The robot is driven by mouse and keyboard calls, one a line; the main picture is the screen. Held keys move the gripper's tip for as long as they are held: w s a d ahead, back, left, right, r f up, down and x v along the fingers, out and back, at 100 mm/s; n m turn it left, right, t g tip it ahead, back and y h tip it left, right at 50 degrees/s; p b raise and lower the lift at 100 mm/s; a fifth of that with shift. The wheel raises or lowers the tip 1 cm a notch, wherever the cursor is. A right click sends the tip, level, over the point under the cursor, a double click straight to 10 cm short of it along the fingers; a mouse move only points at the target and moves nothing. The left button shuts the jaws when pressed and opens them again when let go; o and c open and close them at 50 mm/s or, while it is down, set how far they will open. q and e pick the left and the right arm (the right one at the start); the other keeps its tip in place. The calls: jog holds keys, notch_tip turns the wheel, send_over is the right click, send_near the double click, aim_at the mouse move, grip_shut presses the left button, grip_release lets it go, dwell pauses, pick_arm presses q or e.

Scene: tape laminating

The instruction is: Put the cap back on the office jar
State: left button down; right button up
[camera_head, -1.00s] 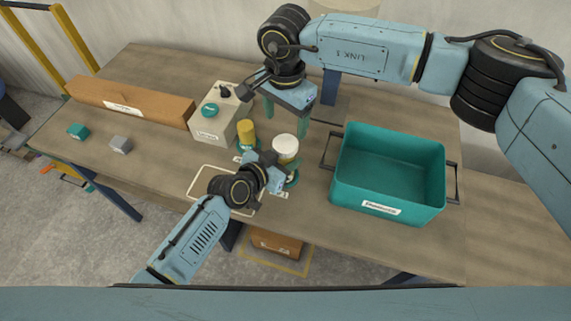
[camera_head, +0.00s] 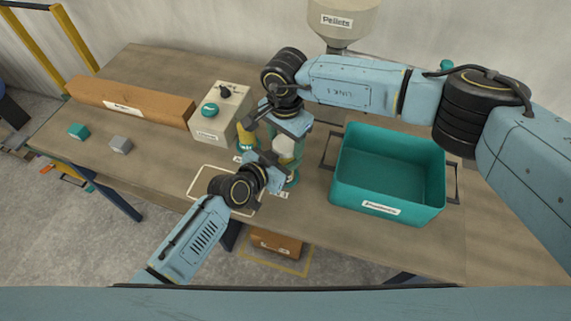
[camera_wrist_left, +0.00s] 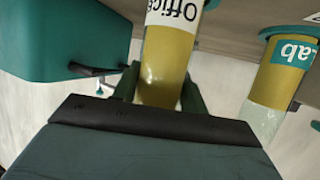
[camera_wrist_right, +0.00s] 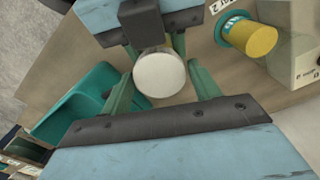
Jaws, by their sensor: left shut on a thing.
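The office jar (camera_wrist_left: 165,55), with yellow contents and a white "Office" label, is between the fingers of my left gripper (camera_wrist_left: 160,85), which is shut on it. In the head view the jar is mostly hidden by both grippers. A round white cap (camera_wrist_right: 160,75) shows at the jar's top, seen from above in the right wrist view; whether it is fully seated cannot be told. It also shows in the head view (camera_head: 284,148). My right gripper (camera_wrist_right: 160,68) is open, with one finger on each side of the cap and visible gaps.
A yellow lab jar (camera_wrist_right: 255,38) stands close by on a teal ring. A white box with a teal knob (camera_head: 215,125) is behind left; a teal bin (camera_head: 388,190) stands right. A long brown carton (camera_head: 130,103) and two small blocks lie left. A pellet hopper (camera_head: 345,18) stands behind.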

jog(key=c, duration=0.7)
jog(key=m, duration=0.5)
jog(key=o, duration=1.1)
jog(key=shift+o, duration=0.2)
notch_tip(320, 180, up, 12)
pick_arm(q)
jog(key=c, duration=0.7)
grip_release()
